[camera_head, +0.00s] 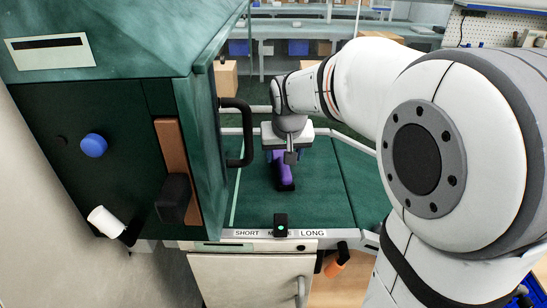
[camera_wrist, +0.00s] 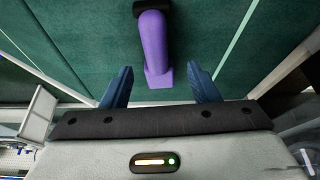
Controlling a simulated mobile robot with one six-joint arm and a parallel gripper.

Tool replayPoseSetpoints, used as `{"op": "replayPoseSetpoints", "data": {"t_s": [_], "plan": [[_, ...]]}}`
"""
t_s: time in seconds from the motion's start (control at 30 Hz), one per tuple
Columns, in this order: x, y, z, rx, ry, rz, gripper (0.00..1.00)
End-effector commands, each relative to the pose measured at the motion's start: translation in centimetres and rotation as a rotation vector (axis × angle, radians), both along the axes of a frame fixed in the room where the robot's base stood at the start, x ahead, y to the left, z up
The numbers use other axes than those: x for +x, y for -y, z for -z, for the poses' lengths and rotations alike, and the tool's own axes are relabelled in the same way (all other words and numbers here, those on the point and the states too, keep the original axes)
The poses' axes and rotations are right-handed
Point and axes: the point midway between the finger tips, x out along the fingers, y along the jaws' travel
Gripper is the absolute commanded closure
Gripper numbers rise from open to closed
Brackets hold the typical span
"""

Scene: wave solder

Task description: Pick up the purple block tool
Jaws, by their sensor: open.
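The purple block tool (camera_wrist: 153,45) lies on the green work surface, with a black end at the top of the wrist view. My gripper (camera_wrist: 160,85) is open, its two blue fingers apart, with the near end of the tool between them in that view. I cannot tell how high the fingers are above the tool. In the head view, my gripper (camera_head: 291,156) is over the far part of the purple tool (camera_head: 283,170) and hides some of it. The tool's black end points toward the camera.
A green machine cabinet (camera_head: 110,180) with a black handle (camera_head: 240,133) stands close on the left. A black switch (camera_head: 281,225) sits on the front edge between the SHORT and LONG labels. The green surface (camera_head: 325,190) right of the tool is clear.

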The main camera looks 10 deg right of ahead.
Motion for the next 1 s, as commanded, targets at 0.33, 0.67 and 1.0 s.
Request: {"op": "replayPoseSetpoints", "data": {"t_s": [0.33,0.67,1.0], "plan": [[1.6,0.5,4.1,0.0,-0.006,0.0,0.45],[2.6,0.6,6.4,0.0,0.0,-0.001,0.45],[2.6,0.6,6.4,0.0,0.0,-0.001,0.63]]}}
